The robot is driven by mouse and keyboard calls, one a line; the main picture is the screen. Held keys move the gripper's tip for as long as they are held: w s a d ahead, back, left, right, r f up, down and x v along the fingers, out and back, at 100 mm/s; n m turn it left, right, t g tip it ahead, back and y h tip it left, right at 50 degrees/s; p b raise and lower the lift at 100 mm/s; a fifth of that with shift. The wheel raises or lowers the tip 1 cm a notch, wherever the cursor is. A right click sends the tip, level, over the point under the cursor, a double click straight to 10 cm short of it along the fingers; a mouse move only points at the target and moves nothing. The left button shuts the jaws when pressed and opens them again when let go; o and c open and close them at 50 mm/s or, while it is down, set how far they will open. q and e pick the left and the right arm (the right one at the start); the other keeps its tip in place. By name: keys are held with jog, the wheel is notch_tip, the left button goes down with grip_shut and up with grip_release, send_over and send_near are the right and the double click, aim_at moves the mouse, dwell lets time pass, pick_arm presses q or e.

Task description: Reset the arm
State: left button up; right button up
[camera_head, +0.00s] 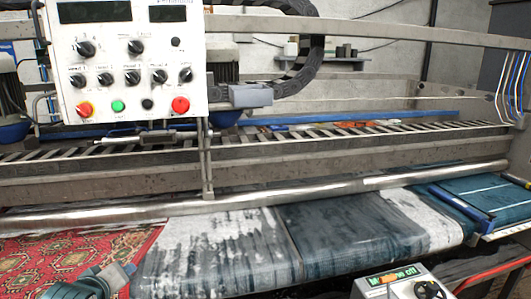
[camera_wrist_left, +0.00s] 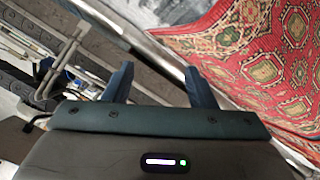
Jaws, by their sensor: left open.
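My left gripper (camera_wrist_left: 160,82) shows in the left wrist view with its two dark teal fingers spread apart and nothing between them. Past the fingers in that view are the red patterned rug (camera_wrist_left: 235,40) on the right and grey metal parts of the machine on the left. In the head view, a teal and grey part of my left arm shows at the bottom left edge, in front of the red rug (camera_head: 70,255). My right gripper is in neither view.
A rug scrubber with a long metal roller (camera_head: 270,198) spans the head view. Its control panel (camera_head: 125,60) with knobs and buttons hangs at the upper left. Grey-blue rugs (camera_head: 345,235) lie under the roller. A small control box (camera_head: 405,285) stands at the bottom right.

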pick_arm(q)
jog(key=s+d+f+m+g, duration=0.2)
jog(key=s+f+m, duration=0.1)
jog(key=s+f, duration=0.55)
jog(key=s+d+f+m+g+h, duration=0.1)
jog(key=s+d+f+m+g, duration=0.15)
jog(key=s+f, duration=0.6)
jog(key=s+d+f+m+g, duration=0.1)
jog(key=s+f+m+g, duration=0.25)
jog(key=s+f, duration=0.55)
notch_tip(320, 180, down, 28)
jog(key=s+a, duration=0.2)
jog(key=s+a+f+g, duration=0.1)
jog(key=s+f+g, duration=0.1)
jog(key=s+f, duration=1.6)
jog(key=shift+s+a+f, duration=0.3)
jog(key=shift+a+f, duration=0.05)
jog(key=shift+f, duration=0.3)
